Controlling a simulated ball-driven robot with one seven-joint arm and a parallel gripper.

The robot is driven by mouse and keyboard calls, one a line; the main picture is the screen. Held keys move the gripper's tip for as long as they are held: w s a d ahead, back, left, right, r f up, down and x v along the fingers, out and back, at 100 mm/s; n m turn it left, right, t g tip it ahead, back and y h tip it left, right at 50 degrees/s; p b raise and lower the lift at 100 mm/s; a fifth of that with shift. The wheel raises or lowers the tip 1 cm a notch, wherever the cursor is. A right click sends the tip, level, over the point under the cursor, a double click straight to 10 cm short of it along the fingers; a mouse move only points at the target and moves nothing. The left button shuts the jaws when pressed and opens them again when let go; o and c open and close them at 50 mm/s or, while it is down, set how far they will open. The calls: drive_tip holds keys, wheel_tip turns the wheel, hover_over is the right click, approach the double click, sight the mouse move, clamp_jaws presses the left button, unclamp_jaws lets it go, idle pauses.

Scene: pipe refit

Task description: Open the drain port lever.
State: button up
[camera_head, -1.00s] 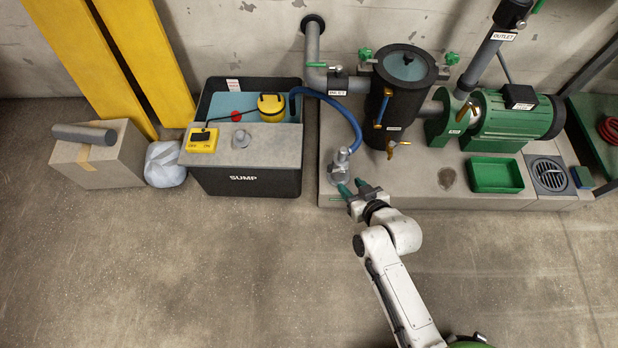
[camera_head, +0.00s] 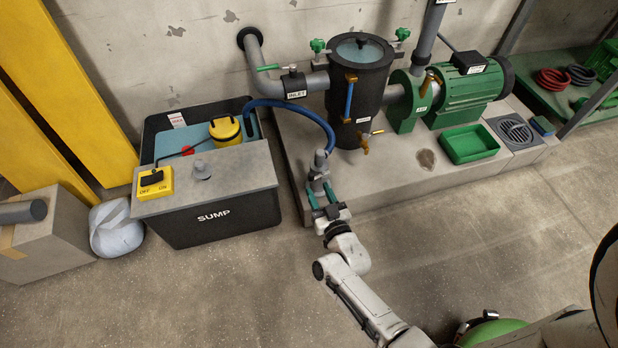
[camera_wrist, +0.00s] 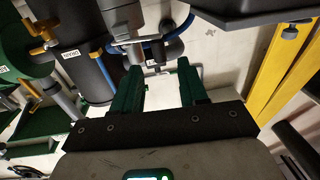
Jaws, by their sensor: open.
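The black filter vessel (camera_head: 362,108) stands on the plinth with a label on its front, which reads DRAIN in the wrist view (camera_wrist: 72,55). A brass tap with a small handle (camera_head: 368,139) juts from its lower side. A grey upright fitting (camera_head: 319,170) with the blue hose (camera_head: 318,118) on it stands at the plinth's left front corner. I cannot tell which part is the drain port lever. My gripper (camera_head: 320,189) is open, its green fingers close to the grey fitting, left of and below the tap. In the wrist view the fingers (camera_wrist: 158,88) point towards grey fittings and hose.
The sump (camera_head: 225,212) with its yellow switch box (camera_head: 153,184) stands left of the plinth. A green tray (camera_head: 470,144) and a floor drain (camera_head: 514,130) lie to the right. The green pump motor (camera_head: 468,92) stands behind the tray.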

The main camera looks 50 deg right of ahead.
sight(312, 178)
drive_tip(key=b+x, duration=0.1)
drive_tip(key=x, duration=0.6)
drive_tip(key=shift+f+b, duration=0.1)
drive_tip(key=shift+b, duration=0.2)
clamp_jaws()
